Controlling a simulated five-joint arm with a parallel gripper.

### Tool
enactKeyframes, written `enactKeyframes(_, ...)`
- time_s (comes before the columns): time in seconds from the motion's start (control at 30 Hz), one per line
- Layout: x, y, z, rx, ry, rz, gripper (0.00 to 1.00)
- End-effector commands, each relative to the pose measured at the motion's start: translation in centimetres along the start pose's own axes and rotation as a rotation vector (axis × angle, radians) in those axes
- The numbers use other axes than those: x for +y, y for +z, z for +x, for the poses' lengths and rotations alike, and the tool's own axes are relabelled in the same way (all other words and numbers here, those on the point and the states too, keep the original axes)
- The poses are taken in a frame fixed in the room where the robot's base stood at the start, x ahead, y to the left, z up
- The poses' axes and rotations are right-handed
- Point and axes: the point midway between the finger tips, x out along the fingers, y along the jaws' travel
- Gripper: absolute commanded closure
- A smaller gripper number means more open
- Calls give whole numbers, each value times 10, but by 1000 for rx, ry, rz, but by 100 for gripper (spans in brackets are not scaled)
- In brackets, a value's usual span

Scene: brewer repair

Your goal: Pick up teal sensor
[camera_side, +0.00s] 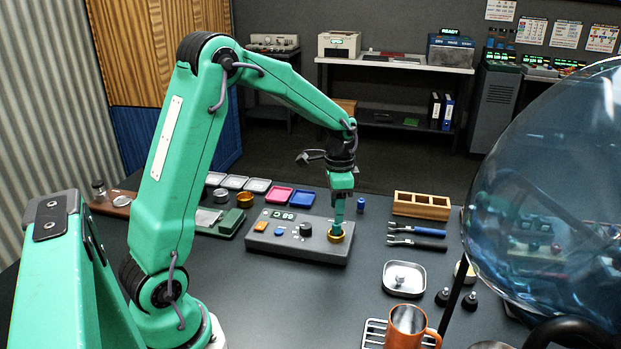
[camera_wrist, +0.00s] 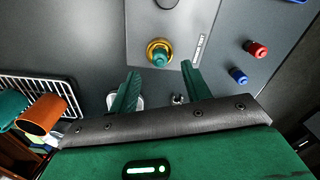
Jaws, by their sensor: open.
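The teal sensor (camera_wrist: 160,57) stands in a brass ring (camera_wrist: 154,45) on the grey test box (camera_side: 292,245). In the wrist view it lies just beyond the fingertips, roughly centred between them. My gripper (camera_wrist: 160,69) is open, with its two green fingers apart on either side of the line to the sensor. In the side view my gripper (camera_side: 339,208) points down above the brass ring (camera_side: 336,238) at the box's right end. There the fingers and sensor are similar in colour, so the exact gap between them is hard to tell.
A metal dish (camera_side: 404,288), an orange mug (camera_side: 405,325) and a large glass dome (camera_side: 545,190) are nearer right. Small red (camera_wrist: 255,49) and blue (camera_wrist: 238,75) parts stand beside the box.

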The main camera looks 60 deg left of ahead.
Motion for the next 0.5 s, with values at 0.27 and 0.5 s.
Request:
enactKeyframes(0.27,0,0,5,-1,1,0,52)
enactKeyframes(0.5,1,0,28,-2,2,0,52)
